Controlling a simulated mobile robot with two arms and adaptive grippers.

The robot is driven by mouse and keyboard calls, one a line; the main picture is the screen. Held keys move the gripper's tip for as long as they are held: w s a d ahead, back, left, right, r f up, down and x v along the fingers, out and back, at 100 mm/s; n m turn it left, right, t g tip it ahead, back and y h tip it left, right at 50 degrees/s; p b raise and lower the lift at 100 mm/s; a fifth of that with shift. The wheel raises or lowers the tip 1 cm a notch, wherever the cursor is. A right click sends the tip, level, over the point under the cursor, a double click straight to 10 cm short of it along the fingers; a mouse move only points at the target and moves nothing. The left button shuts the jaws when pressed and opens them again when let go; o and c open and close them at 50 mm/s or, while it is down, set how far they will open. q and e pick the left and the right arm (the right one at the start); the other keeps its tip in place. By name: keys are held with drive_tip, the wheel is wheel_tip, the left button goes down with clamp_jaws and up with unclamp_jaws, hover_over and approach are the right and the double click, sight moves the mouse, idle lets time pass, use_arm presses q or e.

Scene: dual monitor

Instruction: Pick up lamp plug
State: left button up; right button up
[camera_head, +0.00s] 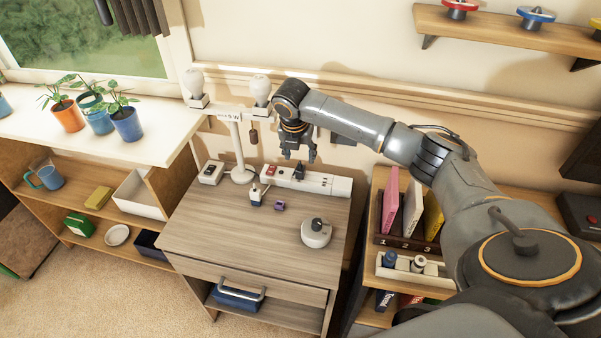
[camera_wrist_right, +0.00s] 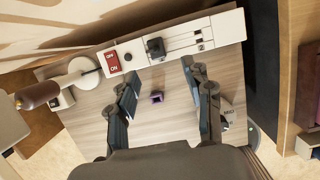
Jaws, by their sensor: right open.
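A small white-and-dark plug-like piece (camera_head: 256,195) stands on the wooden desk (camera_head: 200,235), beside the lamp base. A black plug (camera_head: 298,172) sits on the white power strip (camera_head: 325,183); the right wrist view shows it too (camera_wrist_right: 155,48). I cannot tell which is the lamp plug. The white lamp (camera_head: 238,150) has a post and two bulbs. My right gripper (camera_head: 299,155) is open and empty above the desk, near the strip. In the right wrist view its fingers (camera_wrist_right: 160,76) are spread above a small purple piece (camera_wrist_right: 157,97). My left gripper is not in view.
The purple piece also shows in the head view (camera_head: 279,205). A round white device (camera_head: 316,233) stands at the desk's right. A small switch box (camera_head: 211,173) lies left of the lamp. A brown pendant (camera_head: 254,134) hangs from the lamp. The desk's front is clear.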

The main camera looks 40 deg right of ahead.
sight(300, 168)
drive_tip(key=x, duration=0.8)
drive_tip(key=shift+w, duration=0.35)
drive_tip(key=shift+r, duration=0.1)
clamp_jaws()
drive_tip(key=shift+r, duration=0.1)
